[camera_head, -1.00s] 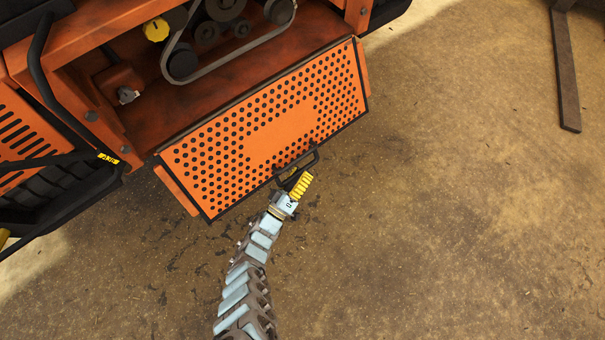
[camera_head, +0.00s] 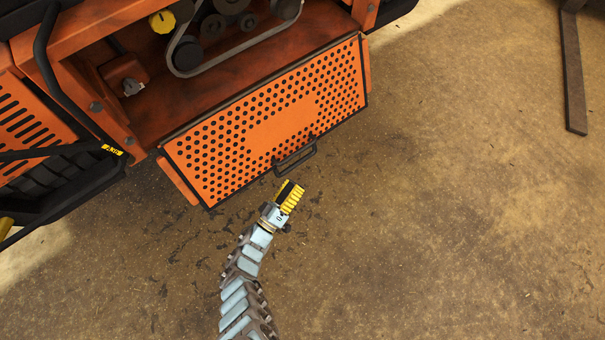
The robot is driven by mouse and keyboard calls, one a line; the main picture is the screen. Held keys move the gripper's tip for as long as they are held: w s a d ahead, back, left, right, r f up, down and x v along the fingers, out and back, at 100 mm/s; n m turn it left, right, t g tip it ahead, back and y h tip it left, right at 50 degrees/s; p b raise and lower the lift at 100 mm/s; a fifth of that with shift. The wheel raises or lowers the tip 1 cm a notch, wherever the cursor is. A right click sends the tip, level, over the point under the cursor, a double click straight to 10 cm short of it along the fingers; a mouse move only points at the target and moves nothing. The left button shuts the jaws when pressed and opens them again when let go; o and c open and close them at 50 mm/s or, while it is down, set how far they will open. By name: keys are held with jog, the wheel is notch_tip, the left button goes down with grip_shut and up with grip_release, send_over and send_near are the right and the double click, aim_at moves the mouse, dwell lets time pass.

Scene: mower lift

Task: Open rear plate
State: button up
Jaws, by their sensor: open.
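The rear plate (camera_head: 262,117) is an orange perforated panel with a dark edge. It is swung down and out from the orange mower, and the belt and pulleys behind it are exposed. Its black handle (camera_head: 296,158) is on the plate's lower free edge. My gripper (camera_head: 291,194), with yellow and black fingers, is just below the handle, apart from it and empty. The gap between the fingers is hard to see from this angle.
The mower's engine bay (camera_head: 225,50) holds a belt and a yellow cap (camera_head: 162,22). A black tube (camera_head: 50,75) and a track (camera_head: 50,185) are at the left. A dark metal bar (camera_head: 573,75) lies at the upper right.

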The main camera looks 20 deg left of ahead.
jog(key=v, duration=0.5)
jog(key=shift+s+a, duration=0.25)
jog(key=shift+s, duration=0.05)
jog(key=shift+d+f, duration=0.1)
jog(key=shift+f, duration=0.05)
